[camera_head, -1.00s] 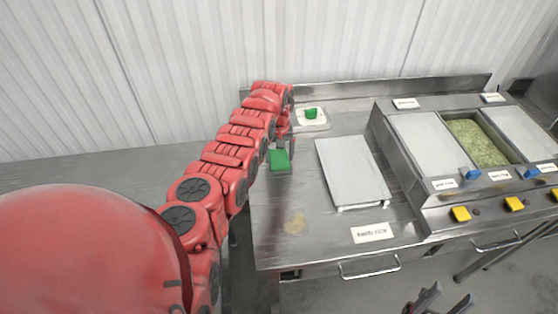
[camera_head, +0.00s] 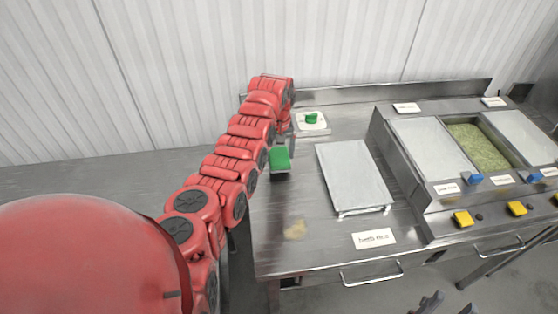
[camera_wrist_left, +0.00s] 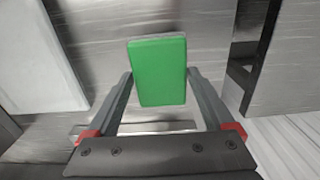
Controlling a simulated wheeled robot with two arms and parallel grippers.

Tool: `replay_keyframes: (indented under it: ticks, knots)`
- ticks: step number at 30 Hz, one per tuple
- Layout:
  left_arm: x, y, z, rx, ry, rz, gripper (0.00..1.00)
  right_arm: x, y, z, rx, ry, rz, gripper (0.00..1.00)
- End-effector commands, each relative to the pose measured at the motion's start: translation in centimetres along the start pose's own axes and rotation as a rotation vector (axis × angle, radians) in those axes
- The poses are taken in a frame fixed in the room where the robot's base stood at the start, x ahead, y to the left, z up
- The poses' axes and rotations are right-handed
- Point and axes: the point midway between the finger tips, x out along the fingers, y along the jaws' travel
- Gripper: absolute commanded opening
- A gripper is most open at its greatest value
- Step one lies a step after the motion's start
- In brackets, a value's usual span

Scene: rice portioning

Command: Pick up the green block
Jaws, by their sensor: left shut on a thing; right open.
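The green block (camera_head: 279,158) shows near the left side of the steel table in the head view. My left gripper (camera_head: 280,148) is shut on it. In the left wrist view, the green block (camera_wrist_left: 158,72) sits between the two fingers of my left gripper (camera_wrist_left: 159,82), its broad face toward the camera. The steel table surface shows behind it. Whether the block is clear of the table is hard to tell. My right gripper (camera_head: 440,304) is open and empty at the bottom edge of the head view, partly cut off.
Another green item (camera_head: 311,118) rests on a small white plate (camera_head: 300,125) at the back. A pale tray (camera_head: 352,178) lies mid-table. A container unit (camera_head: 432,200) with green contents stands to the right. A label (camera_head: 374,238) lies at the front. The table's front left is mostly clear.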

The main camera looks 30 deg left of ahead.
Motion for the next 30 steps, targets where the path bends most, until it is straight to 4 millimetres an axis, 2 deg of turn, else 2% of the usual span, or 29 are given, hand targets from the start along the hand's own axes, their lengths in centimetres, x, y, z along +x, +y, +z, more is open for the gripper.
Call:
replay_keyframes:
  ticks: [1,7,12,24,30]
  knots:
    - [-0.1,0.2,0.1,0.002,0.009,0.003,0.25,-0.5,0.0,0.1,0.000,-0.001,0.000,0.50]
    - [-0.3,0.8,2.5,-0.002,0.003,0.007,0.25,-0.4,0.0,0.1,0.000,0.000,0.000,0.50]
    - [-0.9,1.6,5.0,-0.002,-0.001,0.005,0.25,1.0,0.1,-0.2,0.000,0.000,0.000,0.50]
    - [-1.2,3.4,10.5,-0.001,-0.003,0.008,0.25,1.8,0.1,-0.3,0.000,0.000,0.000,0.50]
    - [-1.7,4.2,13.0,-0.001,-0.003,0.005,0.25,3.4,0.2,-0.6,0.000,0.000,0.000,0.50]
